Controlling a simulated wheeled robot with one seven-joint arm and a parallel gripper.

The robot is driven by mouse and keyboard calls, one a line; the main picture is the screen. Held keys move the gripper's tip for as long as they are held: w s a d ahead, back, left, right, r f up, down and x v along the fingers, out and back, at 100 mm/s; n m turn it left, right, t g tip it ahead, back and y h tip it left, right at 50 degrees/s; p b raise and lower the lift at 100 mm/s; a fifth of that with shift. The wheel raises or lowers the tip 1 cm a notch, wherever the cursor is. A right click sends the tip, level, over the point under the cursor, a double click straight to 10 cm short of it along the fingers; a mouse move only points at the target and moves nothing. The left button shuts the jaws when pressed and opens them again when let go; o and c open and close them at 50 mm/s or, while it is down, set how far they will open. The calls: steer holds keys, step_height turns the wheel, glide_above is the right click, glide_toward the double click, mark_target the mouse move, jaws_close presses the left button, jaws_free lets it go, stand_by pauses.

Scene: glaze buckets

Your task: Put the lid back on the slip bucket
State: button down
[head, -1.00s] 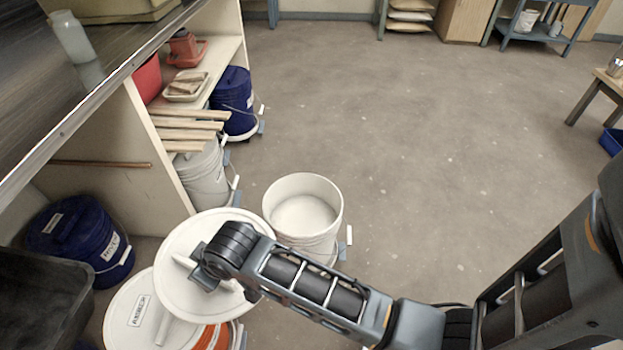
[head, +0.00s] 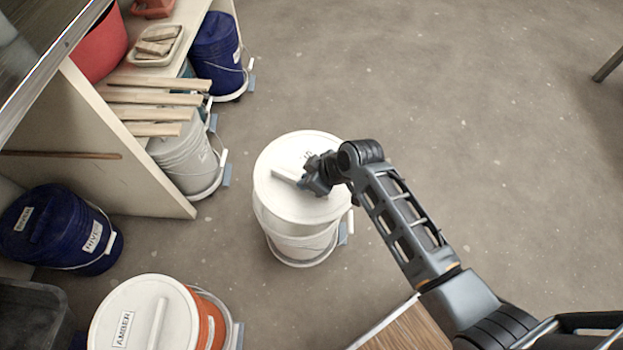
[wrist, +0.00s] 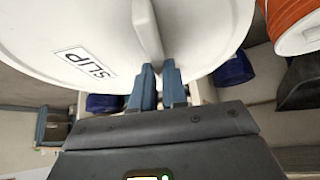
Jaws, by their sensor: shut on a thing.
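The white round slip lid (head: 275,165) is over the white slip bucket (head: 298,248) in the head view and hides its opening. Whether the lid touches the rim or hovers just above it, I cannot tell. My gripper (head: 304,184) is shut on the lid's raised bar handle. In the wrist view, the lid (wrist: 60,25) fills the upper part, with its SLIP label facing me. The two fingers of my gripper (wrist: 159,80) close on the handle there. The bucket is not clearly visible in the wrist view.
The orange bucket with the white AMBER lid (head: 180,305) stands at lower left. A blue RIVER bucket (head: 60,235) is by the shelf. A grey bucket (head: 185,160) and another blue bucket (head: 215,50) stand further back. Floor to the right is mostly clear.

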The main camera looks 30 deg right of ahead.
steer(key=f+n, duration=0.1)
steer(key=f+n+g+y, duration=0.1)
steer(key=n, duration=0.1)
steer(key=w+f+n+y, duration=0.1)
steer(key=shift+d+n+g, duration=0.3)
steer(key=shift+d+g, duration=0.1)
steer(key=f+n+g, duration=0.1)
steer(key=n, duration=0.1)
steer(key=shift+a+f+n+y, duration=0.1)
steer(key=shift+n+y, duration=0.2)
steer(key=shift+y, duration=0.1)
steer(key=shift+f+b, duration=2.65)
steer(key=shift+f, duration=0.45)
steer(key=shift+f+b, duration=0.8)
steer(key=shift+b, duration=0.1)
steer(key=c, duration=0.6)
jaws_free()
steer(key=shift+r, duration=0.1)
steer(key=shift+r+p, duration=2.9)
steer(key=shift+r, duration=0.55)
